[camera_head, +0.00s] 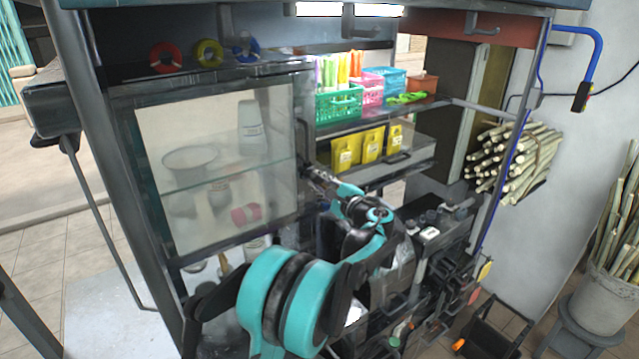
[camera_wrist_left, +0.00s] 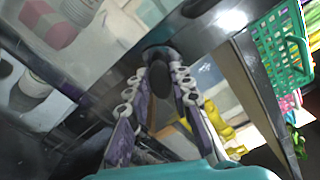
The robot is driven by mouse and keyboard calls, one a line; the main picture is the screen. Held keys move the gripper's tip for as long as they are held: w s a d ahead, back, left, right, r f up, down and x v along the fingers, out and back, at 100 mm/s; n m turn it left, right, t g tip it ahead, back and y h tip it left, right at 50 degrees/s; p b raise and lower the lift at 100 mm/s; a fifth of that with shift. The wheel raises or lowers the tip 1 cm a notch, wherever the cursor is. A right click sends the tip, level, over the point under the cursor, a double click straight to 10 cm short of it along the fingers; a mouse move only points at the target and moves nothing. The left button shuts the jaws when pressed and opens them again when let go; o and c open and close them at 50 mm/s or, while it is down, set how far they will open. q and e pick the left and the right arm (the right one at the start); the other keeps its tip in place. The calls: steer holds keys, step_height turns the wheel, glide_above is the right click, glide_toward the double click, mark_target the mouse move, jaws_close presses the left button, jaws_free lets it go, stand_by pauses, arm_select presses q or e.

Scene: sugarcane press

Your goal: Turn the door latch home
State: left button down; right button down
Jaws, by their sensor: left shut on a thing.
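The glass cabinet door (camera_head: 215,175) is at the left of the head view, in a dark frame, with its pane facing me. The door latch (camera_wrist_left: 160,80), a dark rounded piece on the metal frame, shows between my fingers in the left wrist view. My left gripper (camera_head: 313,174) is at the right edge of the door, and its fingers also show in the left wrist view (camera_wrist_left: 163,70). They are shut on the latch, one on each side. In the head view the gripper mostly hides the latch. My right gripper is not in view.
Right of the door, shelves hold a green basket (camera_head: 339,103), a pink basket (camera_head: 371,90) and yellow packs (camera_head: 372,146). A grey drawer (camera_head: 412,155) juts out near my gripper. Dark press machinery (camera_head: 435,240) stands below right. Cane bundles (camera_head: 515,160) hang at the far right.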

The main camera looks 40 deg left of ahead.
arm_select(q)
steer(key=n, duration=0.5)
steer(key=shift+f, duration=0.15)
steer(key=shift+n, duration=0.4)
steer(key=c, duration=1.3)
jaws_free()
steer(key=shift+c, duration=0.2)
steer(key=v, duration=1.2)
